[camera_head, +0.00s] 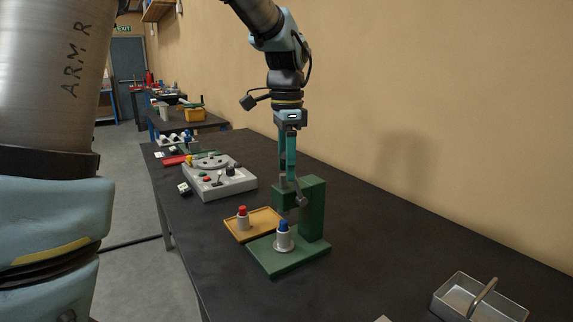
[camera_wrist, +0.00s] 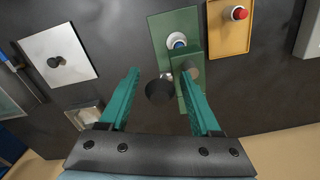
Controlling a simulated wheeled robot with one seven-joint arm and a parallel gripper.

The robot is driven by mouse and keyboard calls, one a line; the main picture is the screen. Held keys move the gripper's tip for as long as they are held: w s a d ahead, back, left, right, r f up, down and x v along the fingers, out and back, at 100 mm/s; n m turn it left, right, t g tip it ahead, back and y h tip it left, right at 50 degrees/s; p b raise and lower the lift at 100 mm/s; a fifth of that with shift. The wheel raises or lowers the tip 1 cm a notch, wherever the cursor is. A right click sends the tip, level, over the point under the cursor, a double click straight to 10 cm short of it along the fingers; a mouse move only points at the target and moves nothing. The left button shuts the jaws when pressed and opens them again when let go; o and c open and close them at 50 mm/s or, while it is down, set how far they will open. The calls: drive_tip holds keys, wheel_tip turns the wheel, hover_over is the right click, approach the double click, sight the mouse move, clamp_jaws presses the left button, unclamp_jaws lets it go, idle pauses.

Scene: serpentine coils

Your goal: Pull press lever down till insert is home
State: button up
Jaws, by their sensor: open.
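The green press (camera_head: 313,200) stands on the dark bench, with its base plate also at the top of the wrist view (camera_wrist: 160,28). A pale cylinder with a blue insert (camera_head: 283,226) stands upright on the base; the blue top also shows in the wrist view (camera_wrist: 179,43). Whether the insert is fully seated cannot be told. My gripper (camera_head: 288,181) points down at the press top, fingers apart. In the wrist view (camera_wrist: 160,74) a dark round knob (camera_wrist: 158,91), apparently the lever's end, lies between the open fingers, with no visible contact. The grey metal lever (camera_head: 301,196) is partly hidden.
An orange tray (camera_head: 262,217) with a red-topped cylinder (camera_head: 242,217) sits left of the press. A grey control box (camera_head: 222,184) stands behind it. The wall (camera_head: 440,120) runs along the bench; bench between press and metal tray is clear.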

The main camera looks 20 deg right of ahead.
drive_tip(key=shift+f, duration=0.6)
clamp_jaws()
idle(1.1)
